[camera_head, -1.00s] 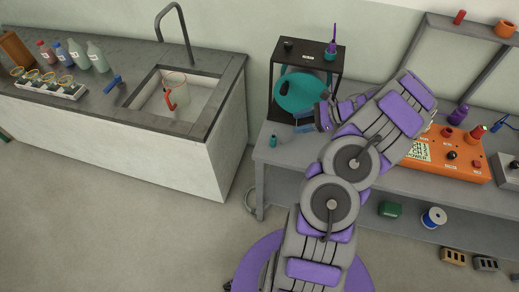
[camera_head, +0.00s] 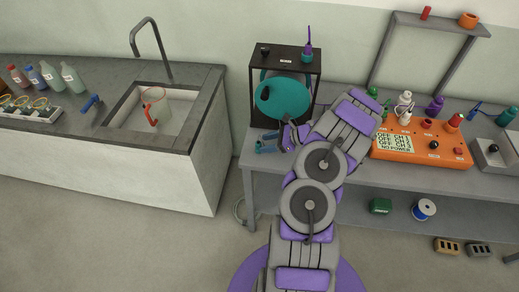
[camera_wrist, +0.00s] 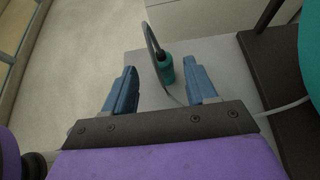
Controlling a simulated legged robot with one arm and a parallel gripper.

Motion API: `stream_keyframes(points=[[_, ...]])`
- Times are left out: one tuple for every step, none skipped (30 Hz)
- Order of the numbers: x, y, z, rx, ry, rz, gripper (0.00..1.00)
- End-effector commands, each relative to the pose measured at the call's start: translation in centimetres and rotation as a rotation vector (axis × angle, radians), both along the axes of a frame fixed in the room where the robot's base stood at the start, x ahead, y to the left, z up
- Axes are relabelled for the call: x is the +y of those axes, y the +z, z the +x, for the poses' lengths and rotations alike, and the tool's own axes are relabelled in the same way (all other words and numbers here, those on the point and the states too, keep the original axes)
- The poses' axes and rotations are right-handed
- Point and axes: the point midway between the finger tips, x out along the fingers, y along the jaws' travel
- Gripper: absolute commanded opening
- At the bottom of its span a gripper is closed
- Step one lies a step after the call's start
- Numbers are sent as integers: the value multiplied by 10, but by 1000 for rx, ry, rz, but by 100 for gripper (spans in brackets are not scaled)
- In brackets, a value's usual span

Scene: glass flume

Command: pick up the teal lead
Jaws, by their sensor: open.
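The teal lead (camera_wrist: 165,70) is a small teal plug with a grey cable looping from its top, on the grey bench top. In the wrist view it stands between and slightly beyond the blue fingers of my gripper (camera_wrist: 161,76), nearer the right finger. The jaws are open, with a gap around the plug, and nothing is gripped. In the head view my gripper (camera_head: 264,143) is low over the bench's left end, in front of the black frame. There the lead is hard to tell apart from the fingers.
A black frame (camera_head: 287,61) with a large teal round part (camera_head: 283,97) stands right behind my gripper. An orange power unit (camera_head: 420,150) sits farther right on the bench (camera_head: 370,178). A sink counter (camera_head: 165,170) lies left across a floor gap.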

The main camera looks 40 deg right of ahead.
Motion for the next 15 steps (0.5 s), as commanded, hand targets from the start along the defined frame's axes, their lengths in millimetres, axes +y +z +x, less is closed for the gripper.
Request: stream_keyframes(points=[[4,-3,3,0,3,2,57],[5,-4,4,0,2,1,57],[5,-4,6,-1,1,2,57],[4,-5,7,-1,0,3,57],[4,-6,8,-1,0,4,57],[3,-8,9,-1,0,4,57],[3,-10,11,-2,0,4,57],[3,-12,14,-1,1,5,57],[6,-15,18,-1,0,5,57],[8,-18,22,-1,2,5,57],[10,-21,25,-1,3,5,57],[12,-24,30,-1,2,7,57],[14,-26,33,-1,2,7,57],[17,-27,36,-2,2,7,57],[20,-28,39,-2,1,7,57]])
